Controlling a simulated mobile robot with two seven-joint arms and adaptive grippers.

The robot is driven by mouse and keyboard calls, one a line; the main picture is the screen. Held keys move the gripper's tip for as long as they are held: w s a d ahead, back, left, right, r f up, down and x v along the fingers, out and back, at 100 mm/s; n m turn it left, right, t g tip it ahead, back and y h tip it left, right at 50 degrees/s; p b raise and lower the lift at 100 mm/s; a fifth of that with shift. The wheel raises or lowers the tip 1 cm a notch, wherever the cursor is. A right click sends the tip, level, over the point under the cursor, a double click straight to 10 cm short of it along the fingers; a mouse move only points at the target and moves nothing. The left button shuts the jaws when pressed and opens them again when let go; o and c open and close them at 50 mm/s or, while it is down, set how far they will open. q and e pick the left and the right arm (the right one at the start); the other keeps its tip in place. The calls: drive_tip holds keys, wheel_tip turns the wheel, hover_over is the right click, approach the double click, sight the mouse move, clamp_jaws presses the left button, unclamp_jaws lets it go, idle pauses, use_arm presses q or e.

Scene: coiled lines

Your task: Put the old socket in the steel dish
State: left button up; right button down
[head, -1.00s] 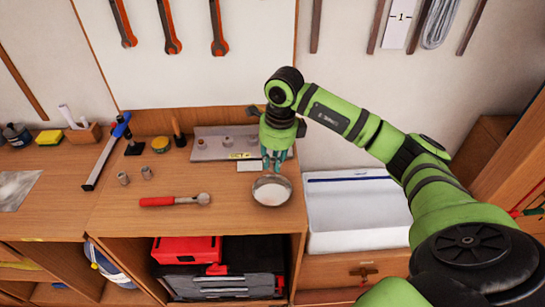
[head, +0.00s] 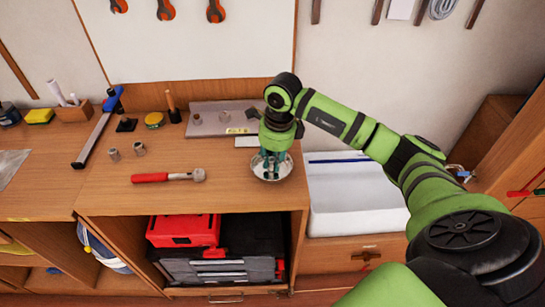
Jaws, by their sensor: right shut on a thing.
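The steel dish (head: 288,174) is a shallow round bowl near the right end of the wooden bench. My right gripper (head: 271,174) points down with its fingertips over or inside the dish. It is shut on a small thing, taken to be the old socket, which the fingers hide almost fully. I cannot tell whether that thing touches the dish. My left gripper is out of view.
Two metal sockets (head: 140,149) stand left on the bench, behind a red-handled ratchet (head: 168,177). A grey tray (head: 205,126) with small parts lies behind the dish. A white bin (head: 355,195) is right of the bench. Bare wood lies left of the dish.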

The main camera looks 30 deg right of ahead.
sight(272, 164)
drive_tip(key=c, duration=1.1)
unclamp_jaws()
drive_tip(key=shift+o, duration=0.2)
wheel_tip(272, 164, up, 7)
drive_tip(key=p, duration=0.4)
drive_tip(key=shift+f, duration=0.1)
